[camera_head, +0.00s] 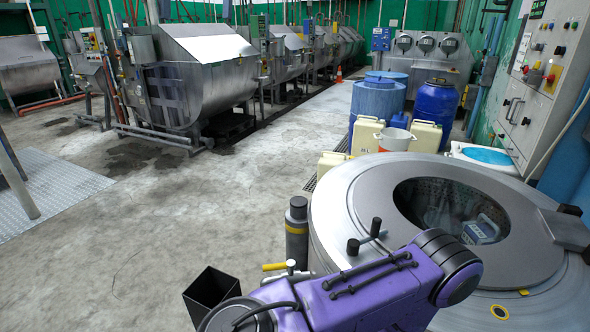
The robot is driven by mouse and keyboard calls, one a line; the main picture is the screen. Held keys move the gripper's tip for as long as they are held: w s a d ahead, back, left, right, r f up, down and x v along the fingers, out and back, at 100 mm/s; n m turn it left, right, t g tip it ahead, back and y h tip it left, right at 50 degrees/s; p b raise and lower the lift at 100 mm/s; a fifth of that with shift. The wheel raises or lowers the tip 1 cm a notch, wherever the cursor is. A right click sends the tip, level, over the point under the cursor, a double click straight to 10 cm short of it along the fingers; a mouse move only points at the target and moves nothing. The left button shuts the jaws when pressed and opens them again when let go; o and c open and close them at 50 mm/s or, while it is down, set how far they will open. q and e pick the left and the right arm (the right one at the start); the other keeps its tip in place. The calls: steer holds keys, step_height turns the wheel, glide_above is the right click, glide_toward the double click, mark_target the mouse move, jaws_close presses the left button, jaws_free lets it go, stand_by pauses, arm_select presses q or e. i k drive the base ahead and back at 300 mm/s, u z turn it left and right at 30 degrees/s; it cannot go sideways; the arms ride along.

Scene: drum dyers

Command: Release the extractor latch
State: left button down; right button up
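The extractor (340,205) is the large round steel machine at the right. Its lid is down, with a dark round window (462,212) showing a perforated drum inside. A small dark handle with two knobs (365,240) stands at the lid's near left edge. A grey block (565,228) with dark round ends sits at the lid's right edge. I cannot tell for sure which of these is the latch. A purple arm of mine crosses the near left side of the extractor and hides part of it. Neither gripper shows.
A dark cylinder with a yellow band (297,232) stands left of the extractor, near a yellow-handled fitting (275,266). A black open bin (210,291) is on the floor. Blue drums (378,99) and pale canisters (426,134) stand behind. A control cabinet (541,70) is at right. Floor at left is clear.

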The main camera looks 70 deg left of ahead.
mark_target(353, 245)
steer(key=u, duration=1.75)
steer(key=k, duration=0.3)
steer(key=u, duration=0.85)
